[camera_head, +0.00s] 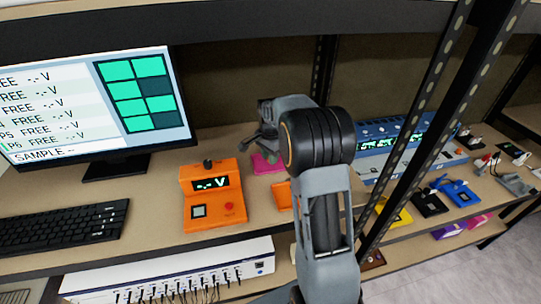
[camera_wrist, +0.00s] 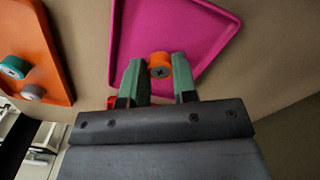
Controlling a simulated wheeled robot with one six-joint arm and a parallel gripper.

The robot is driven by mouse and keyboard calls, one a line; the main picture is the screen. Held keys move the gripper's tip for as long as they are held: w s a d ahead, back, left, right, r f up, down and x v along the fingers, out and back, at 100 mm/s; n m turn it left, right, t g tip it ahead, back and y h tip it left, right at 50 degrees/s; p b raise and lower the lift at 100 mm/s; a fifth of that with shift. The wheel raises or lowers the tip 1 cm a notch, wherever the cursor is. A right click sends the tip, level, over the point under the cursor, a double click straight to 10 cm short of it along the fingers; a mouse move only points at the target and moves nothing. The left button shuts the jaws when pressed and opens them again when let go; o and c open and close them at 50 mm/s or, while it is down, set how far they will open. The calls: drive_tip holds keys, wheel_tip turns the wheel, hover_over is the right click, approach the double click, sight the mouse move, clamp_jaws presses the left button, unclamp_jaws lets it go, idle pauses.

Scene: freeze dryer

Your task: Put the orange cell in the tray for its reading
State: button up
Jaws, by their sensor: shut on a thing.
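My gripper (camera_wrist: 158,75) is shut on the orange cell (camera_wrist: 160,63), which shows between the two green fingertips in the wrist view. The cell is seen against the near part of a magenta tray (camera_wrist: 205,35); I cannot tell its height above it. The magenta tray also shows in the head view (camera_head: 264,166), partly behind my arm. An orange tray (camera_wrist: 38,30) at the left of the wrist view holds a teal cell (camera_wrist: 14,67) and a grey one (camera_wrist: 32,92). In the head view, my gripper (camera_head: 262,147) is over the bench and hides the orange cell.
An orange meter (camera_head: 213,205) reading "-.- V" stands left of my arm. A monitor (camera_head: 90,100) and keyboard (camera_head: 62,226) are at the left. A blue instrument (camera_head: 405,148) stands right, behind a black rack post (camera_head: 415,125). Several coloured devices lie farther right.

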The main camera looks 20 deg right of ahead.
drive_tip(key=shift+f, duration=0.1)
drive_tip(key=shift+f, duration=0.15)
drive_tip(key=o, duration=0.7)
drive_tip(key=shift+o, duration=0.2)
wheel_tip(320, 180, up, 12)
drive_tip(key=s+a+r+n+t, duration=0.25)
drive_tip(key=s+a+n, duration=0.35)
drive_tip(key=s, duration=0.4)
drive_tip(key=s+a+f+n+t, duration=0.1)
drive_tip(key=s+a+f+n, duration=0.1)
drive_tip(key=s+n, duration=0.2)
drive_tip(key=s+a+f+n+t, duration=0.1)
drive_tip(key=s+a+f+n, duration=0.1)
drive_tip(key=s, duration=0.6)
drive_tip(key=shift+s+a+f+n+b, duration=0.35)
drive_tip(key=shift+f+n, duration=0.4)
drive_tip(key=shift+n, duration=0.35)
drive_tip(key=shift+d, duration=0.1)
